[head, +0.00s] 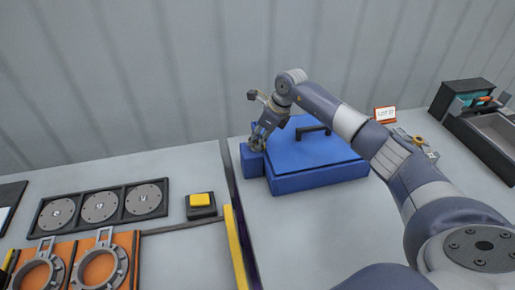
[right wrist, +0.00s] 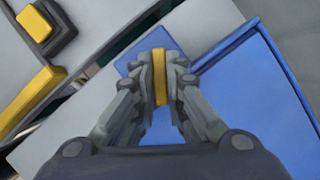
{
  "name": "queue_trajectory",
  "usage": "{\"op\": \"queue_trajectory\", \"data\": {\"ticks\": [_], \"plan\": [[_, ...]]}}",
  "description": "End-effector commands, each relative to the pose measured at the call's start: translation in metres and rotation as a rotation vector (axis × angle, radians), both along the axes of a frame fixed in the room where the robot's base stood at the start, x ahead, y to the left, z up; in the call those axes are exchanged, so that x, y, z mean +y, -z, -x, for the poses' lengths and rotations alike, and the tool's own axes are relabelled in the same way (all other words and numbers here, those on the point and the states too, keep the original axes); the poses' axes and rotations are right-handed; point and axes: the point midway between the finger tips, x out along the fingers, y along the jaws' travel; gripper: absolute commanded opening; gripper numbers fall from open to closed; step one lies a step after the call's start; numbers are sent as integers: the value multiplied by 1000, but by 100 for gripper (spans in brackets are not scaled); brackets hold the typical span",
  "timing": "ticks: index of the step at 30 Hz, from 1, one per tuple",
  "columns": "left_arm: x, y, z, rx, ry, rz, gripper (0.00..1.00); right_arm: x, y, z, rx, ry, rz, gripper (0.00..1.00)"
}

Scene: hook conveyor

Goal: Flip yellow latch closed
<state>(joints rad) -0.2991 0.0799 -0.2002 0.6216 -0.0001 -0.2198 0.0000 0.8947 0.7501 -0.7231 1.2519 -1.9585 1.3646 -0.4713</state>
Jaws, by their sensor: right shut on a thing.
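A blue case (head: 310,160) with a flat lid and a dark handle (head: 312,130) stands on the grey table. A small blue block (head: 252,162) sits at its left end. My right gripper (head: 257,143) reaches down over this block. In the right wrist view, the gripper's two fingers are shut on the narrow yellow latch (right wrist: 159,80), which stands between them above the blue block (right wrist: 143,49). The lid edge (right wrist: 245,75) lies just right of the fingers. The latch is hidden by the gripper in the head view. My left gripper is not in view.
A yellow button (head: 200,200) on a dark base and a yellow rail (head: 237,247) lie left of the case. A rack of round discs (head: 100,207) and orange fixtures (head: 105,265) are further left. A sign (head: 385,114) and dark bins (head: 490,135) stand right.

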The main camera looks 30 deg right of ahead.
Motion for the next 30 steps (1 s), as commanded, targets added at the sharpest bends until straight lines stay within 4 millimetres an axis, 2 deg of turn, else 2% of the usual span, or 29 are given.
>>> {"op": "queue_trajectory", "data": {"ticks": [1, 3, 12, 21, 30], "plan": [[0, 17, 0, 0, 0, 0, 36, -2, 5, -3, -7, -41, 1, 0], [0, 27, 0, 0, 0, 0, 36, -2, 5, -3, -6, -107, 1, 0], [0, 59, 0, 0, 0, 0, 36, -3, 2, -4, -6, -365, 0, 0], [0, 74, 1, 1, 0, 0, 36, -3, -1, -5, -6, -539, 0, 0], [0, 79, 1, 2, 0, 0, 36, -3, -2, -5, -7, -608, 0, 0]]}}
